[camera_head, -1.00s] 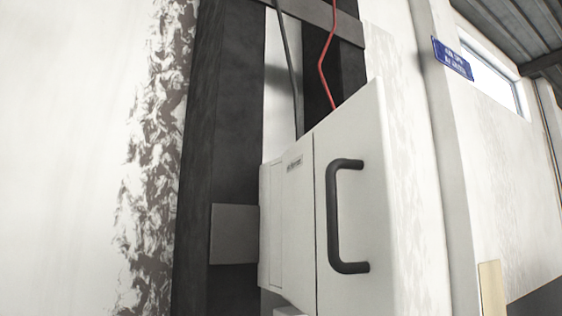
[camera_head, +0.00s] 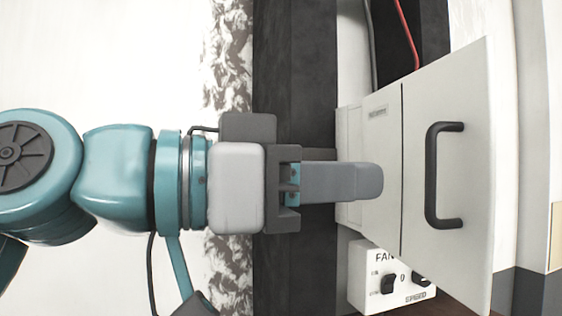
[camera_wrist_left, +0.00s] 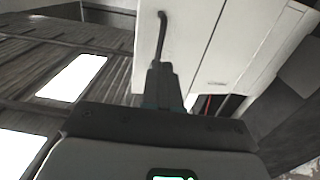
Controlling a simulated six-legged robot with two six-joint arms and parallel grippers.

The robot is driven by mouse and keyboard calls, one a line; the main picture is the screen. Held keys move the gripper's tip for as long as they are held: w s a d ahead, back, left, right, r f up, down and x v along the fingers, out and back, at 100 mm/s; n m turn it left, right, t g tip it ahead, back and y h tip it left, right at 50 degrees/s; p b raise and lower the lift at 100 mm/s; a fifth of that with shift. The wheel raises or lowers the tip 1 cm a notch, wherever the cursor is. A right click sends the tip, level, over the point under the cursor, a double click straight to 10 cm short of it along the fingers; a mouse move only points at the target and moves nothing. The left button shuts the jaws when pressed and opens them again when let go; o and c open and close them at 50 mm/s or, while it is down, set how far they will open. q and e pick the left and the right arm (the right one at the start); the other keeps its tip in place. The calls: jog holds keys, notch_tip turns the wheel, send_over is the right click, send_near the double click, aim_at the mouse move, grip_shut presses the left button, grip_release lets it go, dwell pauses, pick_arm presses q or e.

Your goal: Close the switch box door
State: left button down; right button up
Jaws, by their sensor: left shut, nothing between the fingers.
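The white switch box (camera_head: 372,125) is mounted on a dark post. Its door (camera_head: 470,110) stands open toward the right, with a black bar handle (camera_head: 433,175) on the face I see. My left gripper (camera_head: 375,183) reaches in from the left, with its fingers shut and empty. In the head view its tip overlaps the box front just left of the door edge; I cannot tell if it touches. In the left wrist view the fingers (camera_wrist_left: 162,85) point toward the white door (camera_wrist_left: 188,40) and its handle (camera_wrist_left: 161,35). My right gripper is not in view.
A white fan speed control (camera_head: 365,285) with black knobs sits below the box. A red cable (camera_head: 408,35) and a grey cable run above it. The dark post (camera_head: 295,110) stands behind my gripper. The pale wall at left is clear.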

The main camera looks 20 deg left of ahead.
aim_at(429, 180)
pick_arm(q)
jog(key=p+x, duration=0.1)
jog(key=x, duration=0.4)
jog(key=shift+d, duration=0.15)
jog(key=shift+d, duration=0.15)
dwell(0.4)
